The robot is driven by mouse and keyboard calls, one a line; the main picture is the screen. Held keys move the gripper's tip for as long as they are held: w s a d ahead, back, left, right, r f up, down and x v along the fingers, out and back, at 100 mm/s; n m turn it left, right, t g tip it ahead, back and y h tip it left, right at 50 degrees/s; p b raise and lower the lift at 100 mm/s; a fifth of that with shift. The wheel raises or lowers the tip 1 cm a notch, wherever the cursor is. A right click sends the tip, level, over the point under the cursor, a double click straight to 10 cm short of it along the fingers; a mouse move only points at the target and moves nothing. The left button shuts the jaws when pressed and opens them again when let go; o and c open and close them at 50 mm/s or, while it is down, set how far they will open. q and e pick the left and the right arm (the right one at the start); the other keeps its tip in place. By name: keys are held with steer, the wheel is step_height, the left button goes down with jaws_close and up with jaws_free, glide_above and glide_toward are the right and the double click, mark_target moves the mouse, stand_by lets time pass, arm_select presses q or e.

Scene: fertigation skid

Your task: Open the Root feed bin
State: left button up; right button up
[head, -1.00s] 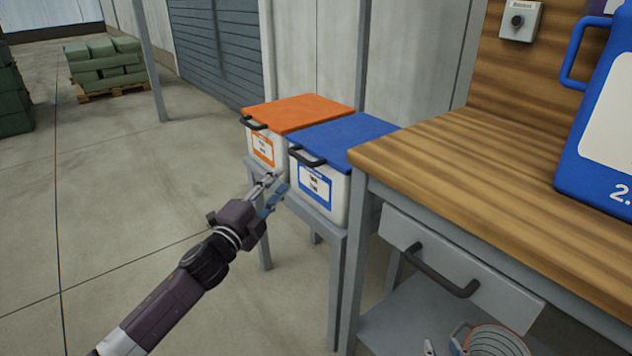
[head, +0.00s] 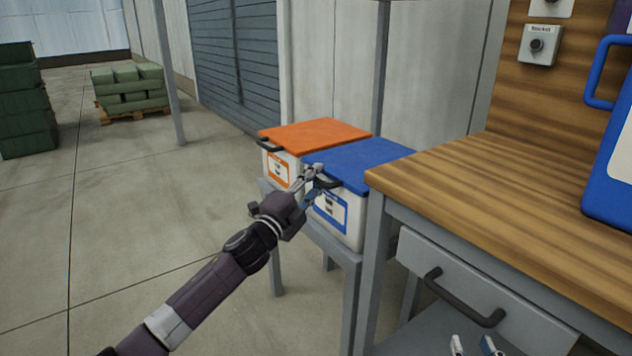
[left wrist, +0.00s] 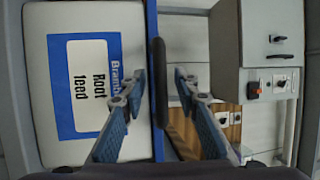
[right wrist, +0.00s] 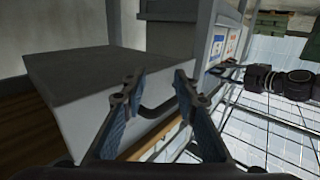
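The Root feed bin is a white box (head: 340,222) with a blue lid (head: 368,160) and a blue-edged label. In the left wrist view its label (left wrist: 92,85) reads "Root feed". Its dark handle (left wrist: 160,90) runs along the lid's front edge. The lid lies flat and closed. My left gripper (head: 318,176) is at the handle, open, with one finger to each side of it in the left wrist view; contact cannot be told. My right gripper (right wrist: 160,78) is open and empty, low in front of the bench drawer.
A similar bin with an orange lid (head: 312,135) stands just left of the blue one on a grey stand (head: 330,245). The wooden workbench (head: 500,190) and its drawer handle (head: 465,305) are close on the right. Open floor (head: 130,220) lies to the left.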

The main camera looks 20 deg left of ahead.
arm_select(q)
jaws_close()
stand_by(0.3)
steer(key=shift+r, duration=0.15)
